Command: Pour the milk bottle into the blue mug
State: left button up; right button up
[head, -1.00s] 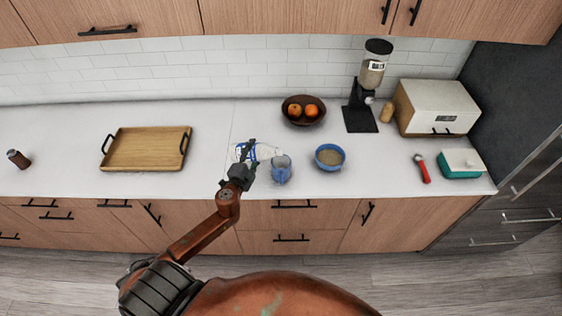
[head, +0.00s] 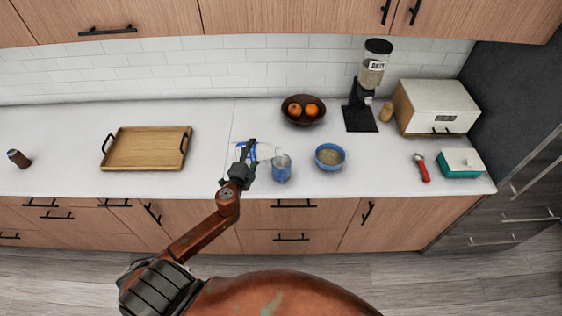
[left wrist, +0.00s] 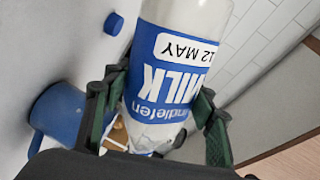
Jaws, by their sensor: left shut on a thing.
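The milk bottle (head: 263,151) is white and clear with a blue label. It lies nearly on its side in my left gripper (head: 248,152), with its neck pointing right, close to the rim of the blue mug. The blue mug (head: 282,174) stands upright on the counter, right of the gripper; its contents are unclear. In the left wrist view the bottle (left wrist: 181,58) sits between the two fingers of the gripper (left wrist: 155,112), which is shut on it. The mug (left wrist: 62,112) shows at lower left there. My right gripper is not in view.
A blue bowl (head: 330,164) stands just right of the mug. A wooden tray (head: 146,150) lies left. A small blue round thing (left wrist: 113,23) shows in the left wrist view.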

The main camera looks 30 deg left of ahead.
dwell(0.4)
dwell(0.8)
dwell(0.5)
pick_arm(q)
jog(key=shift+a, duration=0.1)
dwell(0.5)
jog(key=shift+m, duration=0.3)
dwell(1.2)
